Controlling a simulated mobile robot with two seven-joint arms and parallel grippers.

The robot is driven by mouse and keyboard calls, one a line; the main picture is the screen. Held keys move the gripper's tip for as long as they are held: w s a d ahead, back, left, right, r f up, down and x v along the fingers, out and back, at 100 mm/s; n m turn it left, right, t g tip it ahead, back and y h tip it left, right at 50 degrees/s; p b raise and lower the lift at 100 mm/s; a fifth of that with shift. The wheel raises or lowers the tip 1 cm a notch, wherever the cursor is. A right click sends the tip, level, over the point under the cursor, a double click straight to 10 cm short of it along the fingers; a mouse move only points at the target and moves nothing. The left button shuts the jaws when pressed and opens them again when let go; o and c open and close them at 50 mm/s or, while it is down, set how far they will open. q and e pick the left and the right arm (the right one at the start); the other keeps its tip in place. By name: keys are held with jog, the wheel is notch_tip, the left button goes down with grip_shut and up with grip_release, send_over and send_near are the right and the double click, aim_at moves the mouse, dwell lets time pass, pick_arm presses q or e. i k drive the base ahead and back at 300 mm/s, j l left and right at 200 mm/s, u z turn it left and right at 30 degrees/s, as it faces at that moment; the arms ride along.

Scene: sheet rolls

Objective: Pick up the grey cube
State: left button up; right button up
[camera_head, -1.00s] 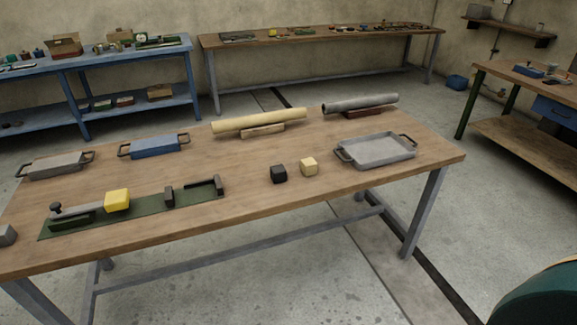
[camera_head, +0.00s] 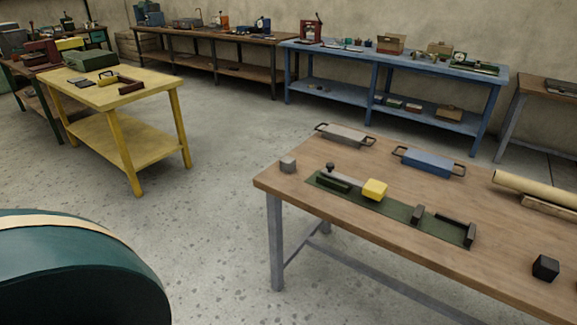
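Neither of my grippers is in view. A rounded dark green shape with a pale band fills the lower left of the picture and seems to be part of my own body.
On the table are a green mat (camera_head: 345,196) with a yellow block (camera_head: 375,190), a grey tray (camera_head: 345,134), a blue tray (camera_head: 428,162), a black cube (camera_head: 545,267) and a cream roll (camera_head: 535,189). A yellow table (camera_head: 120,95) stands left. Floor between is clear.

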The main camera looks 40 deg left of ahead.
aim_at(287, 164)
jog(key=i+j+z, duration=0.2)
jog(key=j, duration=0.4)
jog(key=j+z, duration=0.2)
jog(key=j, duration=0.4)
jog(key=i+j+z, duration=0.2)
jog(key=j, duration=0.5)
jog(key=k+l, duration=0.05)
